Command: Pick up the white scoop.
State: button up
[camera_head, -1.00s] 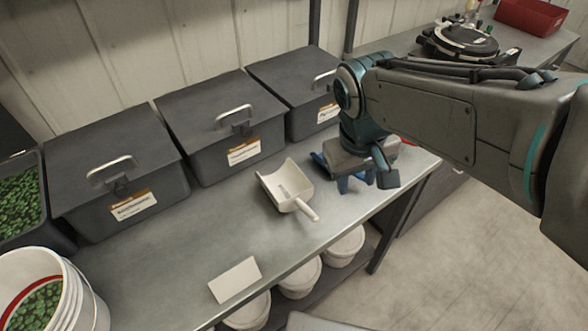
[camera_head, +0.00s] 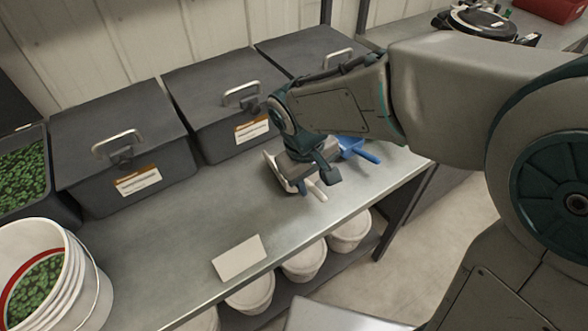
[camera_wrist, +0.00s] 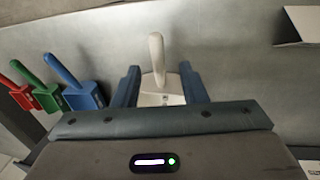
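The white scoop (camera_head: 276,166) lies on the metal bench, its handle pointing toward the front edge. My arm hides part of it in the head view. My gripper (camera_head: 308,188) is over the scoop, close to the handle. In the wrist view the scoop's handle (camera_wrist: 156,56) stands between and beyond the two blue fingers of my gripper (camera_wrist: 158,75). The fingers are apart, with a gap on each side of the scoop. I cannot tell the exact height of the fingers above the bench.
A blue scoop (camera_head: 357,148) lies right of my gripper; red (camera_wrist: 18,92) and green (camera_wrist: 42,95) scoops lie beside it. Dark lidded bins (camera_head: 120,150) line the back. A white card (camera_head: 239,258) and a white bucket (camera_head: 85,290) stand left. The bench between is clear.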

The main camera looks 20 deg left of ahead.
aim_at(317, 190)
jog(key=f, duration=0.3)
jog(key=d+f, duration=0.1)
jog(key=f, duration=0.1)
jog(key=shift+w, duration=0.25)
grip_shut()
jog(key=shift+r, duration=0.1)
jog(key=shift+r, duration=0.65)
notch_tip(317, 190, up, 3)
jog(key=shift+d+r, duration=0.1)
jog(key=s+d+r, duration=0.6)
jog(key=s+d, duration=0.1)
jog(key=d, duration=0.2)
jog(key=shift+s+r, duration=0.2)
